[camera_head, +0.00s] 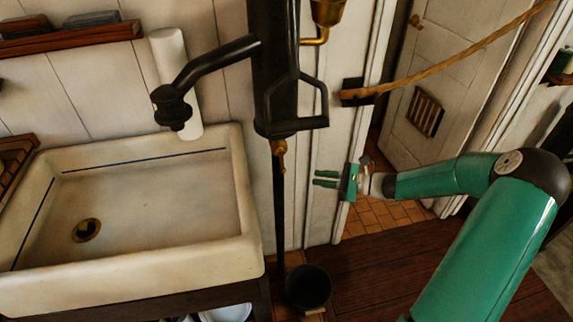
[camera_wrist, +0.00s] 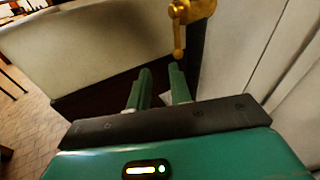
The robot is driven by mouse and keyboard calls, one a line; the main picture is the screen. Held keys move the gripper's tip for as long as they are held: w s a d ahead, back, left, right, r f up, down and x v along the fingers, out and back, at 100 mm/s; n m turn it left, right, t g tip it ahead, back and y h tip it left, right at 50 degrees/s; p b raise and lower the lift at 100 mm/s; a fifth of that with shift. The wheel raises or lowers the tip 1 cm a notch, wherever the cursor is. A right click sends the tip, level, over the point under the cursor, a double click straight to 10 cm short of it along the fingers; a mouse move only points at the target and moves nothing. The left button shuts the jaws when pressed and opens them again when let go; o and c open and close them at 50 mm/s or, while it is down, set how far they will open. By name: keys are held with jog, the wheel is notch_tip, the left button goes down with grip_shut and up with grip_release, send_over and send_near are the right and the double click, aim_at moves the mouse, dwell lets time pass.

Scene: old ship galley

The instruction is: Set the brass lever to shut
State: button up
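A small brass lever (camera_head: 279,150) sits on the dark upright pipe just under the black pump body, right of the sink. In the wrist view a brass fitting with an arm hanging down (camera_wrist: 179,38) shows above and beyond my fingertips; it looks like the same lever. My gripper (camera_head: 316,178) is to the right of the pipe and a little lower than the lever, its fingers pointing left. In the wrist view the two green fingers (camera_wrist: 160,78) are apart with nothing between them. They do not appear to touch the lever.
A white sink (camera_head: 150,262) stands to the left. The black pump (camera_head: 275,75) rises above the lever. A dark bucket (camera_head: 308,288) is on the floor below. A rope (camera_head: 465,47) crosses the doorway at right. The space between gripper and pipe looks clear.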

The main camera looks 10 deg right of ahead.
aim_at(282, 162)
jog(key=w+a+m+t, duration=0.1)
jog(key=w+a, duration=0.7)
jog(key=a, duration=0.1)
jog(key=shift+w+f+m+t, duration=0.25)
jog(key=shift+w+m+t, duration=0.1)
jog(key=shift+m+t, duration=0.05)
grip_shut()
